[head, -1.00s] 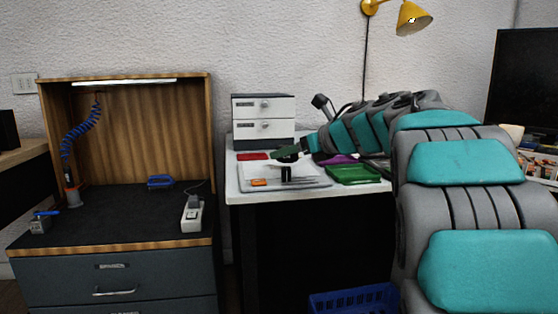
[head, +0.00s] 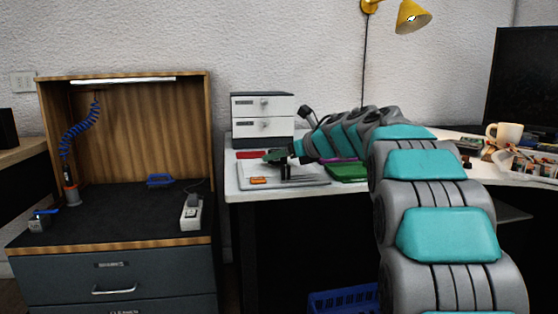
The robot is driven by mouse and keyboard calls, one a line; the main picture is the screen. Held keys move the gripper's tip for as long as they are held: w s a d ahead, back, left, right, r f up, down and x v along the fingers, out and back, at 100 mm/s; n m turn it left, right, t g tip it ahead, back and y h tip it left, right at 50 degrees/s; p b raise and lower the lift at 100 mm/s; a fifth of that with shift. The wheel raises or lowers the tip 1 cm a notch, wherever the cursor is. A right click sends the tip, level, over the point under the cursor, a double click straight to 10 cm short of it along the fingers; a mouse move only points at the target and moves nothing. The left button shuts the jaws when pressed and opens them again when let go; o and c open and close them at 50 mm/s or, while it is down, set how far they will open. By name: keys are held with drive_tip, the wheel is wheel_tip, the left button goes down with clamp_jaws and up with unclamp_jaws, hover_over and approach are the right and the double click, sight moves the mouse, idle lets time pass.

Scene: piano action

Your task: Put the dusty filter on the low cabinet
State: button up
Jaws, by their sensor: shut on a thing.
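My gripper (head: 284,168) is over the grey mat on the white desk, its dark fingers pointing down. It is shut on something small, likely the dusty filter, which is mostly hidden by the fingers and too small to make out. The likely low cabinet is the dark grey drawer unit (head: 60,290) at the left, with a black top, wood edging and a wooden hood. It stands apart from the desk, to the left of my gripper.
On the cabinet top are a blue-handled tool (head: 160,181), a white power strip (head: 191,212) and a small grey clamp (head: 41,220); its middle is bare. A white drawer box (head: 263,117), red tray (head: 251,155) and green tray (head: 348,173) stand on the desk (head: 240,190). A blue crate (head: 343,300) is below.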

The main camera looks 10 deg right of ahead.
drive_tip(key=shift+f, duration=0.35)
drive_tip(key=shift+f, duration=0.15)
drive_tip(key=o, duration=1.3)
drive_tip(key=shift+o, duration=0.2)
